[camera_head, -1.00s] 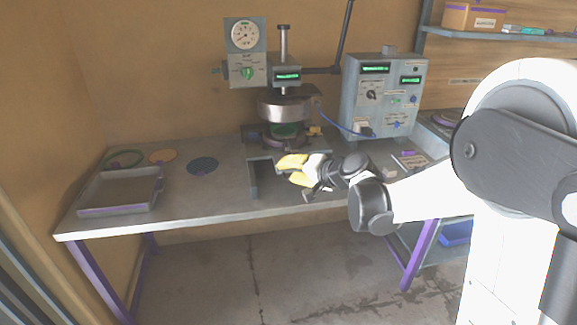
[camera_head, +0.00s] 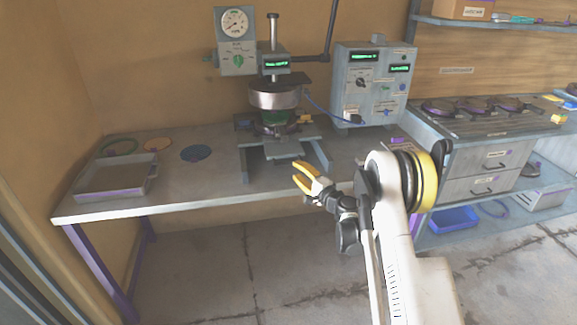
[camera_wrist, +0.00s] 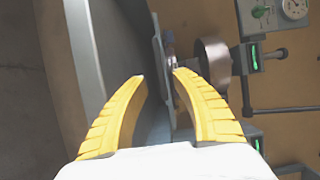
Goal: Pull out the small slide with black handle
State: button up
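The press (camera_head: 275,95) stands at the back of the table, with a round metal cylinder above a lower seat. Below it, a small grey slide (camera_head: 283,148) lies between two grey side rails. Its black handle cannot be made out clearly in either view. My gripper (camera_head: 296,171) has yellow fingers and is in front of the table's front edge, below and right of the slide, apart from it. In the wrist view my gripper (camera_wrist: 159,77) is open, with nothing between the fingertips. The press cylinder (camera_wrist: 212,65) shows beyond the right finger.
A grey tray (camera_head: 82,192) sits at the table's left, near several flat discs. A control box (camera_head: 372,85) stands right of the press. A drawer cabinet (camera_head: 490,160) is further right.

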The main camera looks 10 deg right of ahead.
aim_at(289, 163)
jog(key=b+x, duration=0.1)
jog(key=x, duration=0.5)
jog(key=shift+w+a+b, duration=0.1)
jog(key=shift+w+b, duration=0.2)
jog(key=shift+b, duration=0.1)
grip_shut()
